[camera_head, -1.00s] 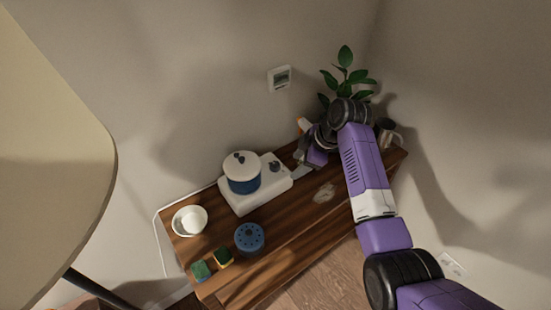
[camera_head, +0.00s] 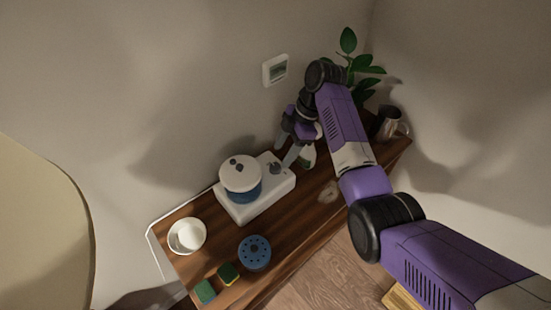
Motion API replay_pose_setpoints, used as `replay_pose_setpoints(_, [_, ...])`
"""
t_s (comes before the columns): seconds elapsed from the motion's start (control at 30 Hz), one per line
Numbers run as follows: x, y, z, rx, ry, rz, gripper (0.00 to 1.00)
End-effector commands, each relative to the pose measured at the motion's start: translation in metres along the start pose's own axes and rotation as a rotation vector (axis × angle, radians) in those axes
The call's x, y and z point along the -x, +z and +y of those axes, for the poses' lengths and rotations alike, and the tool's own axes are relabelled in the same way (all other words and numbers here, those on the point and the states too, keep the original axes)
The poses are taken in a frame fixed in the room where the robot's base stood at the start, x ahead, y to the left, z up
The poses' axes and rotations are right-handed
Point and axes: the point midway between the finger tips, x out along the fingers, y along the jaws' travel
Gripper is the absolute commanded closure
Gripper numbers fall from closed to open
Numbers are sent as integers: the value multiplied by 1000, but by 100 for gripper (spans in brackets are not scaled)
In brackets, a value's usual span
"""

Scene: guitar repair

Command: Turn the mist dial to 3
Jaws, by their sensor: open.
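The white base unit (camera_head: 236,211) sits on the wooden bench. A blue pot-like vessel with a white lid (camera_head: 240,176) stands on its left part. A dark dial (camera_head: 275,168) is on its right part; its numbers are too small to read. My gripper (camera_head: 284,154) is above the right end of the unit, with its two grey fingers apart and pointing down. The fingers are close to the dial, one on its far side and one to its right. I cannot tell whether they touch it.
On the wooden bench (camera_head: 291,218) stand a white bowl (camera_head: 187,237), a blue round container (camera_head: 254,252), green-and-yellow sponges (camera_head: 205,291), and a metal mug (camera_head: 388,124). A white bottle (camera_head: 308,156) is beside my gripper. A plant (camera_head: 362,68) stands behind my arm. A thermostat (camera_head: 275,70) is on the wall.

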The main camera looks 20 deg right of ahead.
Motion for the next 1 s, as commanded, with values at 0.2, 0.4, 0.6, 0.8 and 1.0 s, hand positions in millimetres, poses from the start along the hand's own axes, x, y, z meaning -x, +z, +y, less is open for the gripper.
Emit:
replay_pose_setpoints(0.2, [-34, -1, -1, -1, -2, 0, 45])
replay_pose_setpoints(0.4, [-53, 0, 0, -1, 0, 0, 45])
replay_pose_setpoints(0.6, [-57, 0, 0, -1, 2, 0, 45])
replay_pose_setpoints(0.8, [-56, 0, 0, -1, 2, 0, 59])
replay_pose_setpoints(1.0, [-56, 0, 0, -1, 2, 0, 98])
